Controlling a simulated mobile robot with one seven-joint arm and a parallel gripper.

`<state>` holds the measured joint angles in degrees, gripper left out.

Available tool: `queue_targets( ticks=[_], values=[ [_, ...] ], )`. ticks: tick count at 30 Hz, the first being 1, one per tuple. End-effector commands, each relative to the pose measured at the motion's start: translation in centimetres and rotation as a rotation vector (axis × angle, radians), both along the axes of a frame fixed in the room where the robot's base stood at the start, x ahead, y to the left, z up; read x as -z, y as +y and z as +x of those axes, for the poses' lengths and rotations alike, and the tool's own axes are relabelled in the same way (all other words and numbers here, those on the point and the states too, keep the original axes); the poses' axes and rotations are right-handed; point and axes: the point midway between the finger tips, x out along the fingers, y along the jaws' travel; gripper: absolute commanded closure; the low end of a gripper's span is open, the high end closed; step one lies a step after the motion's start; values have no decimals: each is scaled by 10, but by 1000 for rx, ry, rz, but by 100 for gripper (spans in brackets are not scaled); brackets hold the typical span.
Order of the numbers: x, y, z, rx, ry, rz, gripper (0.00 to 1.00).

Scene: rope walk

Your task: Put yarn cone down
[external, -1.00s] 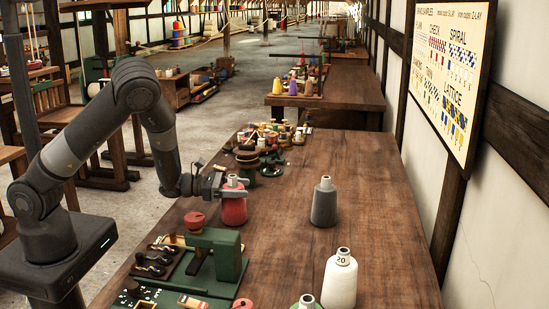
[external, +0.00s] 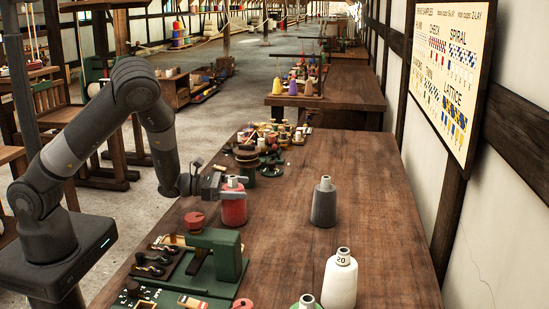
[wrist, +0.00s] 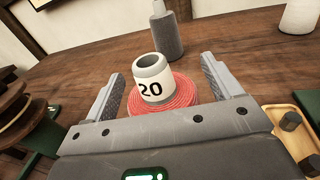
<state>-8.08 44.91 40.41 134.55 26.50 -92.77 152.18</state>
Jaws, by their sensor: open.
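The red yarn cone (external: 233,210), with a pale top, stands upright on the wooden table (external: 290,255), just behind the green machine. In the wrist view the red cone (wrist: 178,102) shows its white core marked 20, pointing up. My gripper (external: 233,188) is open, with one finger on each side of the cone's upper part. In the wrist view a gap shows between the cone and each finger of my gripper (wrist: 162,84). The cone's base is hidden behind my gripper's body there.
A grey cone (external: 324,203) stands to the right and a white cone (external: 341,280) nearer the front. A green machine (external: 214,255) is close in front. A dark stacked spool stand (external: 246,155) is just behind. The table's right half is mostly clear.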

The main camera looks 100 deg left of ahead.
Motion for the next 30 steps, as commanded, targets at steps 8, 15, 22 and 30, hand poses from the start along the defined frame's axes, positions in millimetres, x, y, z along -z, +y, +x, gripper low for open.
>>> queue_targets(
  ticks=[8, 15, 22, 30],
  values=[
    [-1, -9, -49, -4, 4, -2, 16],
    [-2, -13, -70, -3, 4, -2, 16],
    [-2, -13, -71, -2, 3, -1, 16],
    [-3, -13, -70, -2, 2, -2, 16]
  ],
)
